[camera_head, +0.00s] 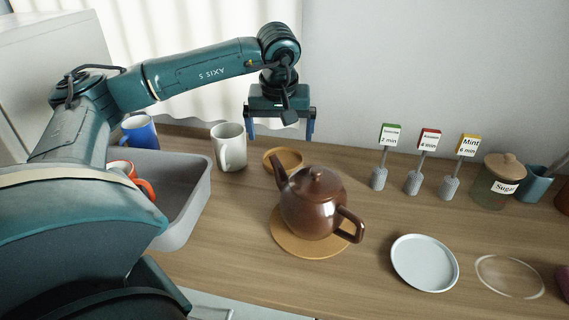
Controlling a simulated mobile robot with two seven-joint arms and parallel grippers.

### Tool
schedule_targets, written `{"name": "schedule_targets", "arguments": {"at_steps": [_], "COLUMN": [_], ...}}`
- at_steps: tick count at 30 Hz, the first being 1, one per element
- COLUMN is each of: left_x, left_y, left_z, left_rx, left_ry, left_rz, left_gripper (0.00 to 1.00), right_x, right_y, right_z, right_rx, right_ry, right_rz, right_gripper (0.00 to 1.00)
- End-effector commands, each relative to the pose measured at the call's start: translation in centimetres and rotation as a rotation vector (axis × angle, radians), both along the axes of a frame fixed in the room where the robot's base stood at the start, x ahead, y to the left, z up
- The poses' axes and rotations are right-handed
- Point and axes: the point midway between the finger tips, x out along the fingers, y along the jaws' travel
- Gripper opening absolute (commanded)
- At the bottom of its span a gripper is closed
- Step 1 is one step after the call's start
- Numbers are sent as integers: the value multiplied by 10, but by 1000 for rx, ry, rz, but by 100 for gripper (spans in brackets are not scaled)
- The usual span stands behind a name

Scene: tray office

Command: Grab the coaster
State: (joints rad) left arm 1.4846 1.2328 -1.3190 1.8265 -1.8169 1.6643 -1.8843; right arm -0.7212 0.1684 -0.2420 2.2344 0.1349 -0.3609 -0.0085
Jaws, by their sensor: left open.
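A small round wooden coaster (284,157) lies on the wooden counter behind the teapot, right of the white mug. The brown teapot (316,207) stands on a larger round wooden mat (289,240), and its spout reaches up in front of part of the coaster. My left gripper (281,135) hangs above and behind the coaster, pointing down. Its two blue-tipped fingers are spread apart with nothing between them. My right gripper is not in view.
A white mug (230,147) stands left of the coaster. A grey bin (190,200) with an orange mug (130,172) is at left. Tea markers (384,155), a sugar jar (496,182) and a white plate (424,262) are at right. The counter between coaster and markers is clear.

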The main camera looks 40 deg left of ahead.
Motion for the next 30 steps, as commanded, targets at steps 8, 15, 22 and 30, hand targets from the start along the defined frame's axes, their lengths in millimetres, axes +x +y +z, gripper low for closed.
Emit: {"name": "schedule_targets", "arguments": {"at_steps": [8,15,22,30], "left_x": [6,15,19,19], "left_y": [5,8,12,12], "left_z": [-30,-59,-79,-79], "left_rx": [0,0,-1,-1], "left_ry": [0,2,-1,-1], "left_rz": [-1,-1,0,0], "left_gripper": [100,100,100,95], "right_x": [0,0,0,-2], "right_y": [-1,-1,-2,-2], "right_z": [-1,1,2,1], "right_rx": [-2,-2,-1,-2], "right_ry": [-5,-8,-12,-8], "right_rz": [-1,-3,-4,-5], "right_gripper": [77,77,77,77]}}
